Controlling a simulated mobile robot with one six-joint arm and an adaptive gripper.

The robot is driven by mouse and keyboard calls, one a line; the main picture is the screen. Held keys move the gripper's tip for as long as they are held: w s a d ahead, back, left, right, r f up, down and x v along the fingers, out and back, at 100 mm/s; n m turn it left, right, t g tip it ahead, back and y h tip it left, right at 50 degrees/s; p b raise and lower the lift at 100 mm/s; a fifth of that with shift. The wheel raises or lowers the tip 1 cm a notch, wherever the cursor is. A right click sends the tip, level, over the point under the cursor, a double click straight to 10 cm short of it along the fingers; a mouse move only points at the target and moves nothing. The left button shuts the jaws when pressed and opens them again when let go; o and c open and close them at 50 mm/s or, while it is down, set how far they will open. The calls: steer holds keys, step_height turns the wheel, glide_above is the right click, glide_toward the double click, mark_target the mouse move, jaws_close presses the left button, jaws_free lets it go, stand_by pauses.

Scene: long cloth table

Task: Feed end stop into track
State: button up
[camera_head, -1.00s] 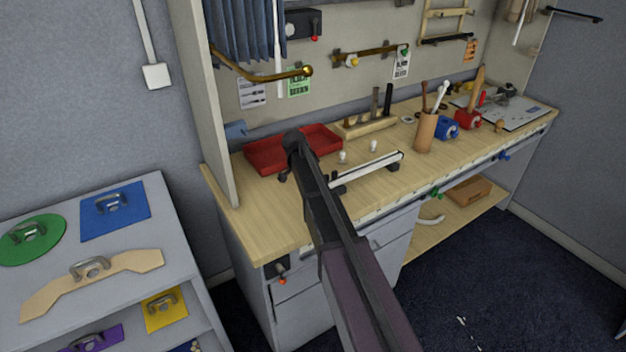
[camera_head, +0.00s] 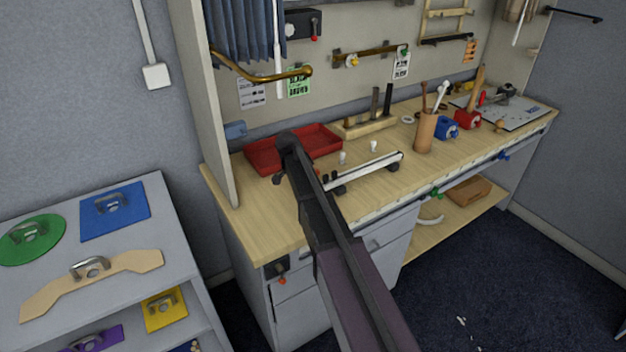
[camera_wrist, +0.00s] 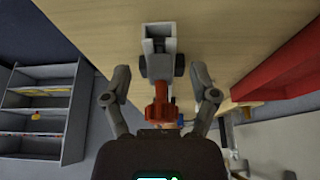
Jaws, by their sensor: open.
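The white track (camera_head: 365,172) lies on the bench top on dark feet, running from lower left to upper right. In the wrist view its open near end (camera_wrist: 160,42) is straight ahead, with a dark foot on each side. An orange-red piece (camera_wrist: 158,108), probably the end stop, sits in line with the track between the fingers of my gripper (camera_wrist: 161,99). The fingers are spread, with visible gaps on both sides of the piece. Whether the piece touches the track's end is unclear. My arm hides this spot in the head view.
A red tray (camera_head: 262,160) lies behind my wrist. Two small white pegs (camera_head: 374,147) stand behind the track. A wooden block with dark tools (camera_head: 368,124) and a brown cup (camera_head: 426,132) stand farther back. The bench's front left is clear.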

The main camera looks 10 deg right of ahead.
steer(key=shift+s+a, duration=0.45)
steer(key=shift+a, duration=0.95)
steer(key=shift+s+a, duration=0.5)
steer(key=shift+a, duration=0.95)
steer(key=shift+s+a, duration=0.45)
steer(key=shift+a, duration=0.95)
steer(key=shift+s, duration=0.1)
steer(key=s+d+n+y, duration=0.2)
steer(key=s+n, duration=0.5)
steer(key=s, duration=0.6)
steer(key=s+d+f+n+g+y, duration=0.1)
steer(key=s+n, duration=0.6)
steer(key=s, duration=0.7)
steer(key=shift+d+f+y, duration=0.2)
steer(key=shift+d+y, duration=0.5)
steer(key=shift+d, duration=0.35)
